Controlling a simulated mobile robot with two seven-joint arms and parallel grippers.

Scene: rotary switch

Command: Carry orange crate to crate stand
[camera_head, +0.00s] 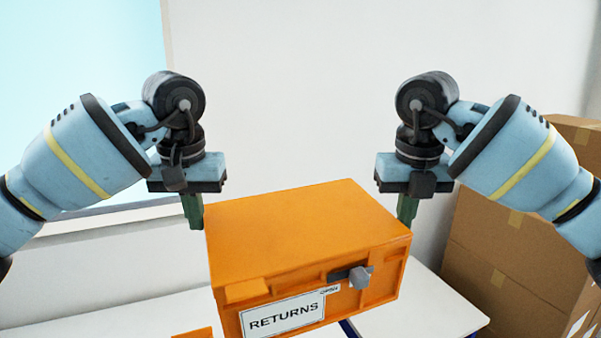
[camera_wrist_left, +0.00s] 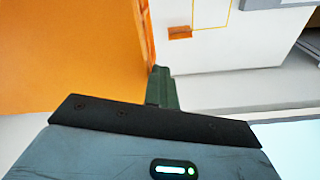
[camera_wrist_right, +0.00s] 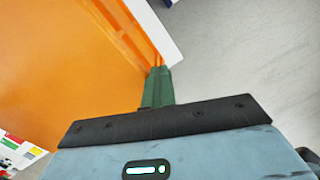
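The orange crate (camera_head: 300,235) is in the middle of the head view, tilted in the picture, with a RETURNS label and a grey knob-like part on its front. It appears to be above the white surface. My left gripper (camera_head: 193,211) points down at its left side and my right gripper (camera_head: 407,209) at its right side. Each gripper's green fingers look closed together, beside the crate wall. In the left wrist view the fingers (camera_wrist_left: 161,88) meet the crate's edge, as do those in the right wrist view (camera_wrist_right: 158,88). Exact contact is unclear. I cannot identify the crate stand.
White surfaces (camera_head: 425,308) lie below the crate, with blue edging between them. A small orange piece (camera_wrist_left: 180,32) sits by a yellow line in the left wrist view. Cardboard boxes (camera_head: 510,270) stand at the right. A white wall is behind.

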